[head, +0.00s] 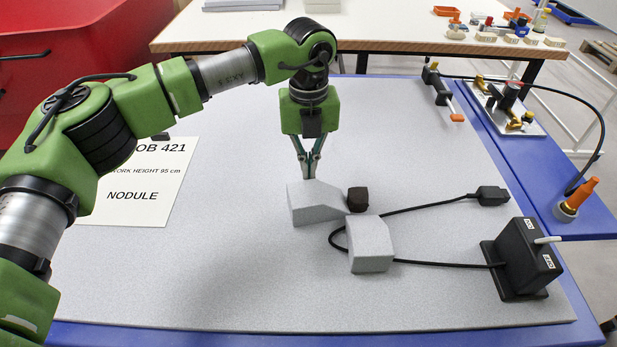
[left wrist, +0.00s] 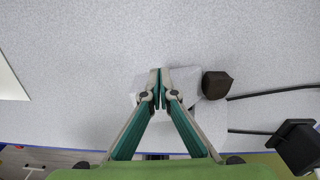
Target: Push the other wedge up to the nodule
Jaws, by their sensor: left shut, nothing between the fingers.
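The nodule (head: 357,199) is a small dark brown lump on the grey mat (head: 240,270). One light grey wedge (head: 316,203) lies to its left, its narrow end at or very near the nodule. The other grey wedge (head: 370,246) lies on its near side, its far edge close to the nodule; I cannot tell whether either touches. My left gripper (head: 309,176) points down, shut and empty, its tips at the far upper edge of the left wedge. In the left wrist view the tips (left wrist: 160,72) overlap that wedge, with the nodule (left wrist: 216,85) to the right. My right gripper is not in view.
A black cable (head: 430,207) loops behind and beside the near wedge, running to a black switch box (head: 525,258) on the right. A printed sheet (head: 140,185) lies at left under my arm. Tools stand on the blue edge at right. The near mat is clear.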

